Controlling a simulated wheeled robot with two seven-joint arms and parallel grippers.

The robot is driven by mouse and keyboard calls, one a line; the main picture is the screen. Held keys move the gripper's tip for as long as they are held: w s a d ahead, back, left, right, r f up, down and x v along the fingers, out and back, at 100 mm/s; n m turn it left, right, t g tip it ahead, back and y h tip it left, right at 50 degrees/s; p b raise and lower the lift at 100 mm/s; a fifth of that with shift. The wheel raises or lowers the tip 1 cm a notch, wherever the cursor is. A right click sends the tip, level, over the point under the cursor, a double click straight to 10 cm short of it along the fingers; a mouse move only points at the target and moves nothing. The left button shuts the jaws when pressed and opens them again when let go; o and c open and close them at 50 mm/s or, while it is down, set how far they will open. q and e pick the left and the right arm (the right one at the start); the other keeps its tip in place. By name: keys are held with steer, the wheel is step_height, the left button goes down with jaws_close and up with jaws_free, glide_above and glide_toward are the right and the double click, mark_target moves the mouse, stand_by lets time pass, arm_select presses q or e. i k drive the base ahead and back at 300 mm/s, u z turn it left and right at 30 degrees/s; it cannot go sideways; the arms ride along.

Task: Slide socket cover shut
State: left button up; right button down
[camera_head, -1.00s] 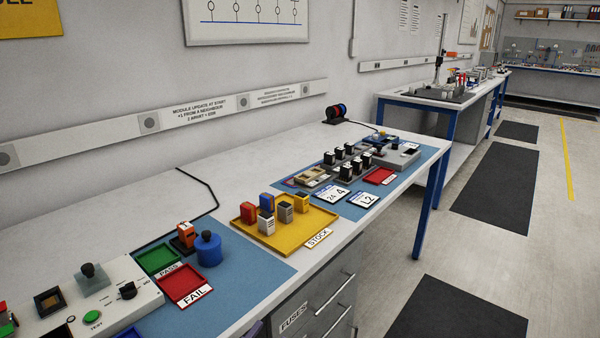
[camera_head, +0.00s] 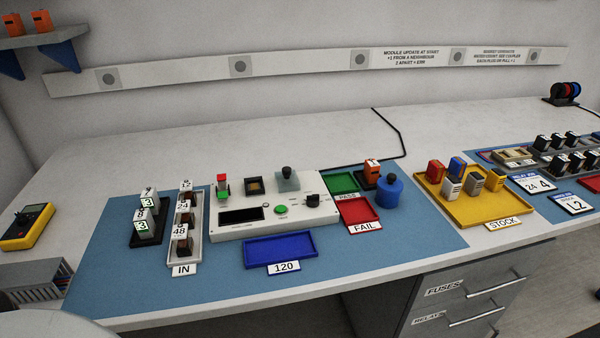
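The tester (camera_head: 262,226) is a pale box on the blue mat. A dark square socket (camera_head: 253,186) with a brown inside sits on its top, near the back edge, and looks uncovered. A grey plate with a black knob, likely the socket cover (camera_head: 288,182), stands just right of the socket, apart from it. Neither of my grippers is in view.
The tester also has a dark display (camera_head: 241,215), a green button (camera_head: 281,209) and a black dial (camera_head: 312,200). The IN rack (camera_head: 184,254) stands left, the blue 120 tray (camera_head: 279,249) in front. The red FAIL tray (camera_head: 359,211) and blue pot (camera_head: 390,192) are right.

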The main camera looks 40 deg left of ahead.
mark_target(286, 171)
steer(key=z, duration=0.05)
steer(key=k, duration=0.15)
steer(key=u, duration=2.6)
steer(key=k, duration=0.25)
steer(key=z, duration=0.95)
